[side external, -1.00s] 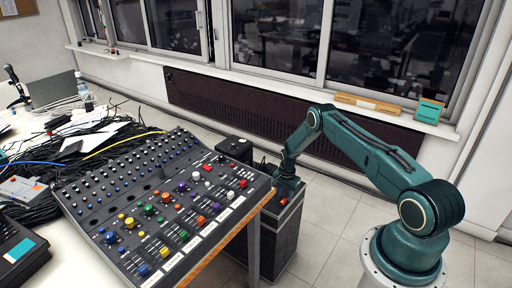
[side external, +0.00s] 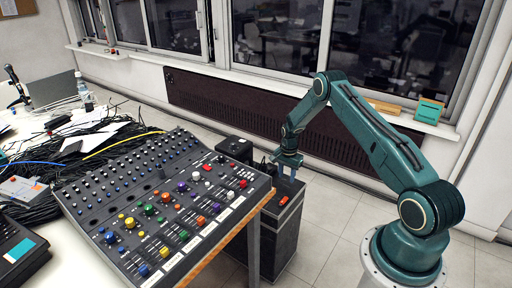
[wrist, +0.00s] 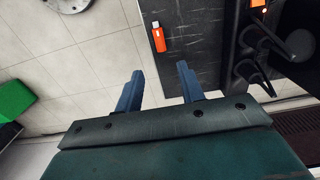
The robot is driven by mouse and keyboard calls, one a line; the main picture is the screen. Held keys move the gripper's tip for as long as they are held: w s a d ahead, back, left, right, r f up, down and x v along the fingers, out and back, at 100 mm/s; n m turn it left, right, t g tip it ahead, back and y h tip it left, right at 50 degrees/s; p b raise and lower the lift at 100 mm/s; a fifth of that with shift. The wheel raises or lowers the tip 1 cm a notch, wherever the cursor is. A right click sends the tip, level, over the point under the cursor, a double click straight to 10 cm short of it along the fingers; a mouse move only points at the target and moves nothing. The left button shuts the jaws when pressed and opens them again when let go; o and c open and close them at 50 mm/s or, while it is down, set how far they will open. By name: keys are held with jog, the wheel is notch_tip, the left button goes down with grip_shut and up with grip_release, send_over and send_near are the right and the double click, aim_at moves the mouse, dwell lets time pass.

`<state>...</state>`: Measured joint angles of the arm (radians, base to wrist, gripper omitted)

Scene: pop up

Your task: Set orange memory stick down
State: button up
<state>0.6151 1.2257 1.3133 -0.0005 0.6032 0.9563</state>
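The orange memory stick (side external: 284,200) lies flat on top of the dark equipment case (side external: 280,237). In the wrist view the orange memory stick (wrist: 158,40) shows whole, with its metal plug end toward the top of the picture. My gripper (side external: 289,176) is above the case, apart from the stick. In the wrist view my gripper (wrist: 159,72) has its two blue fingers spread with nothing between them. The stick lies just beyond the fingertips in that picture.
A mixing console (side external: 160,200) with coloured knobs sits on the table left of the case. Black items with cables (wrist: 265,50) stand on the case beside the stick. Tiled floor (wrist: 85,60) is clear on the other side.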

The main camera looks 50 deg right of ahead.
jog(key=shift+r, duration=0.1)
dwell(0.5)
jog(key=s+a+r+n+t, duration=0.1)
jog(key=a+r+n, duration=0.2)
jog(key=a+r, duration=0.55)
jog(key=a+r+n+t, duration=0.1)
jog(key=a+r+n, duration=0.15)
jog(key=r, duration=1.15)
jog(key=s+a+r+n, duration=0.1)
jog(key=a+r+n, duration=0.2)
jog(key=a+r, duration=0.55)
jog(key=s+a+r+n+t, duration=0.2)
jog(key=s+a+r+n, duration=0.4)
jog(key=s+r, duration=0.6)
jog(key=s+a+n+t, duration=0.1)
jog(key=s+a+n, duration=0.2)
jog(key=s, duration=1)
jog(key=shift+s+a+f+t, duration=0.15)
jog(key=shift+s+a+t, duration=0.2)
jog(key=shift+a, duration=1.45)
jog(key=shift+n, duration=0.25)
